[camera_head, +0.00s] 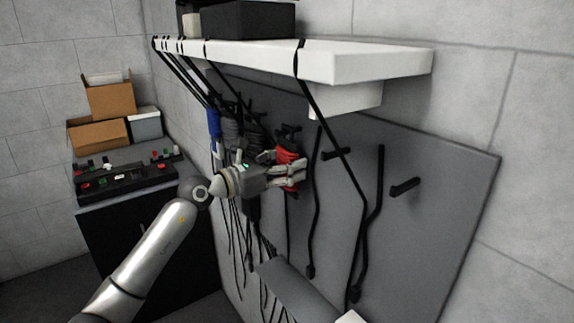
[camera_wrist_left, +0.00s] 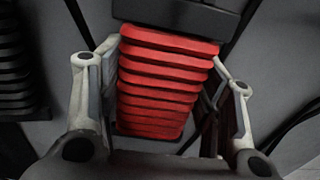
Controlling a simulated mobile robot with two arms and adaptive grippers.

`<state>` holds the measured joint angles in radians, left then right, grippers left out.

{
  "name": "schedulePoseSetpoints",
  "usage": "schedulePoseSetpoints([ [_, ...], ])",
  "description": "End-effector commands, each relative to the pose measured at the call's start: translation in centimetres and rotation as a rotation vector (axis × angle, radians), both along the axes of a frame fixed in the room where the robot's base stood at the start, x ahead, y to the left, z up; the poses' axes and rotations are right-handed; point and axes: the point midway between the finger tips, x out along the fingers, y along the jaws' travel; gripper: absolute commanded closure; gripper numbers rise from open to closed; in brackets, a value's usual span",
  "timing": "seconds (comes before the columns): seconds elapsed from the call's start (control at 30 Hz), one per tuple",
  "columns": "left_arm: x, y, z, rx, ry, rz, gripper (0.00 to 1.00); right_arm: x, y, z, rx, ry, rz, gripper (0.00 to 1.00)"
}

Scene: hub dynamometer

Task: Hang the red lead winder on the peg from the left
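The red lead winder (camera_head: 288,155) is in front of the grey wall panel, a black frame with red lead wound around it. In the left wrist view the red winding (camera_wrist_left: 160,85) lies between the two fingers of my left gripper (camera_wrist_left: 160,110). A gap shows beside the winding near the right finger; whether the left finger touches it I cannot tell. In the head view my left gripper (camera_head: 290,174) is at the winder, its fingers around it. Black pegs (camera_head: 405,187) and (camera_head: 336,153) stick out of the panel to the right. My right gripper is not in view.
A white shelf (camera_head: 370,64) overhangs the panel, with black straps (camera_head: 335,135) slanting down from it. Dark winders and a blue one (camera_head: 214,124) hang to the left, with leads below. A control console (camera_head: 125,178) and cardboard boxes (camera_head: 100,134) stand at left.

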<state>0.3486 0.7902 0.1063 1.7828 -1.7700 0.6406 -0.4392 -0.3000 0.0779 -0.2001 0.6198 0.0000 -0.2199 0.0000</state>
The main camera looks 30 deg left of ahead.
Motion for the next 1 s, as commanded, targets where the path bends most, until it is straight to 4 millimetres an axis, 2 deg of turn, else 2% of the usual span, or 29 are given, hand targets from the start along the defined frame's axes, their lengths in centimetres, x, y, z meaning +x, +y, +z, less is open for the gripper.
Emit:
schedulePoseSetpoints([
  [0.03, 0.0, 0.0, 0.1, 0.000, -0.002, 0.000, 0.34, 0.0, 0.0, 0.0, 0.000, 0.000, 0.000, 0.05],
  [0.2, 0.0, 0.0, 0.1, 0.001, -0.001, 0.000, 0.15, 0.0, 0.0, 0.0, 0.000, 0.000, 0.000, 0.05],
  [0.67, -0.6, 0.3, -0.1, 0.001, 0.002, 0.002, 0.15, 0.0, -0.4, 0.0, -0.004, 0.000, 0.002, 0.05],
  [1.0, -4.8, 2.1, -0.2, 0.001, 0.004, 0.001, 0.15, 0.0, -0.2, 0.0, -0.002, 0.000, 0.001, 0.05],
])
